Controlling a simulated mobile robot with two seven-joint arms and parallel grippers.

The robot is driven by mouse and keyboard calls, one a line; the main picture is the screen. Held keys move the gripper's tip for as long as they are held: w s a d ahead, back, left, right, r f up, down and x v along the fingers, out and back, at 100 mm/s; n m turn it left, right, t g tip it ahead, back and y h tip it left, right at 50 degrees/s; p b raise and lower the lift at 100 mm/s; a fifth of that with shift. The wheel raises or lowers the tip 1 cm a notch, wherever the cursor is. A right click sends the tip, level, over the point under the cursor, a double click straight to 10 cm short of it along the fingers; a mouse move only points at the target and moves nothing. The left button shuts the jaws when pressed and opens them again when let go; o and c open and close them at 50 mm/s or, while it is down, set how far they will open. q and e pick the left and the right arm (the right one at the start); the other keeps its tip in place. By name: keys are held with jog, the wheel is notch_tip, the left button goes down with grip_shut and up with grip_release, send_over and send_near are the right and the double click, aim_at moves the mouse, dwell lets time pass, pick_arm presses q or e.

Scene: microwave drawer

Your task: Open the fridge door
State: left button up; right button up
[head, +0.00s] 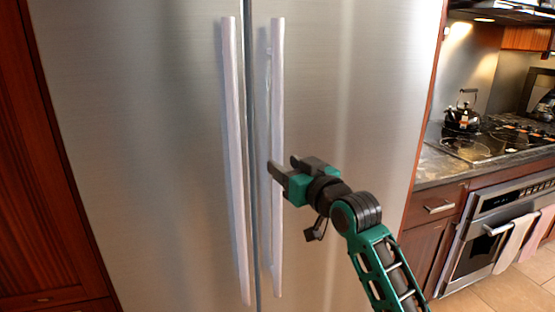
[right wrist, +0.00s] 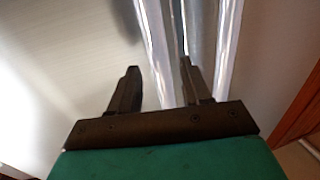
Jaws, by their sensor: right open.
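The steel fridge (head: 140,130) fills the middle of the head view, with both doors shut along a vertical seam. A long pale handle stands on each side of the seam: the left handle (head: 234,150) and the right handle (head: 277,100). My right gripper (head: 284,165) is open at the right handle, about mid-height, with one finger overlapping it. In the right wrist view, my gripper's fingers (right wrist: 158,72) are spread apart, with a bright vertical handle bar (right wrist: 155,45) showing between them. Contact cannot be told. My left gripper is not in view.
Wooden cabinetry (head: 35,170) borders the fridge at the left. At the right are a counter with a cooktop (head: 480,145), a kettle (head: 463,115) and an oven (head: 480,255) with hanging towels (head: 515,245). Tiled floor (head: 515,290) shows at the lower right.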

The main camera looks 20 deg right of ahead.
aim_at(280, 163)
jog(key=shift+x, duration=2.05)
grip_shut()
